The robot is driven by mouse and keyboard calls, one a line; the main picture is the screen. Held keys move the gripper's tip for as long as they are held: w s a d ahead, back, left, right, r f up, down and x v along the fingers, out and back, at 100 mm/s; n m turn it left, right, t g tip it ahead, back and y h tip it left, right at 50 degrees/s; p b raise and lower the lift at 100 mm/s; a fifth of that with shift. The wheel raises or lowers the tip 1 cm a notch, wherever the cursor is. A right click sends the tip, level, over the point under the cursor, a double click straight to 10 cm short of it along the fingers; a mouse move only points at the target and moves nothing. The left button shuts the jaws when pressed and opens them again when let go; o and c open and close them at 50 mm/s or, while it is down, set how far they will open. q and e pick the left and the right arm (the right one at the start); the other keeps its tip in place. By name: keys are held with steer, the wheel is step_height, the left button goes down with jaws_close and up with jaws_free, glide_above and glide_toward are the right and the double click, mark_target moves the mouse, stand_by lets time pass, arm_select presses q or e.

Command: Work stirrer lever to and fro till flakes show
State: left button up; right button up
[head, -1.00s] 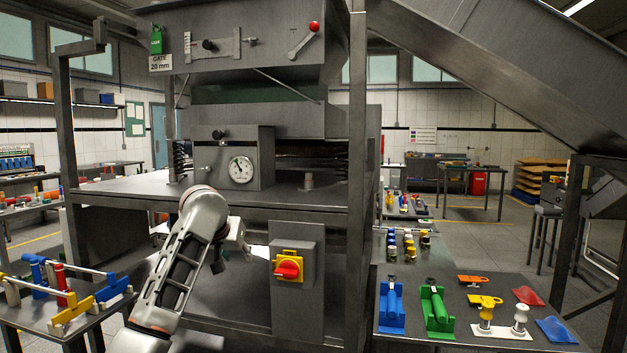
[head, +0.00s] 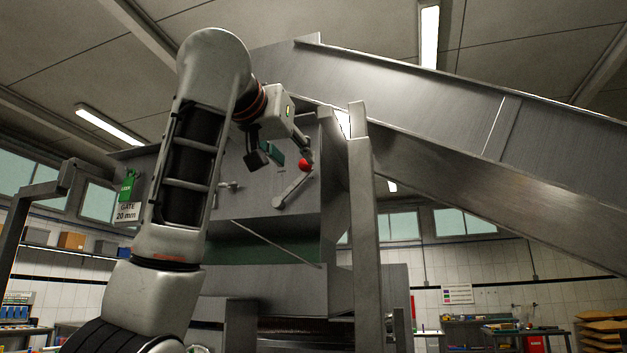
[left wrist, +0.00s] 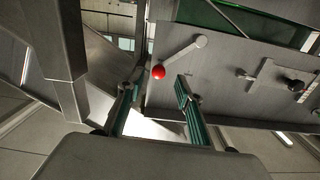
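The stirrer lever (head: 291,189) is a grey arm with a red ball knob (head: 304,165) on the front of the hopper (head: 255,170). It slants up to the right in the head view. In the left wrist view the lever (left wrist: 182,55) and its red knob (left wrist: 158,72) lie just beyond my fingertips. My left gripper (head: 285,160) is raised to knob height. In the left wrist view its fingers (left wrist: 160,90) are spread, with the knob ahead of the gap, nearer one finger. Nothing is between the fingers. No flakes show. My right gripper is out of view.
A gate slide (head: 228,187) and a green tag with a "GATE 20 mm" label (head: 127,211) are left of the lever. A frame post (head: 362,220) stands close on the right, under a sloping metal chute (head: 470,130).

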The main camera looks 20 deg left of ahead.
mark_target(303, 164)
arm_select(q)
steer(key=shift+w+d+r+p, duration=0.1)
steer(key=shift+w+r+p, duration=0.2)
steer(key=shift+r, duration=0.1)
steer(key=w+p, duration=0.1)
steer(key=w, duration=0.4)
steer(key=shift+p, duration=0.4)
steer(key=shift+w+d+f, duration=0.1)
steer(key=shift+w+f, duration=0.1)
steer(key=shift+w, duration=0.45)
jaws_close()
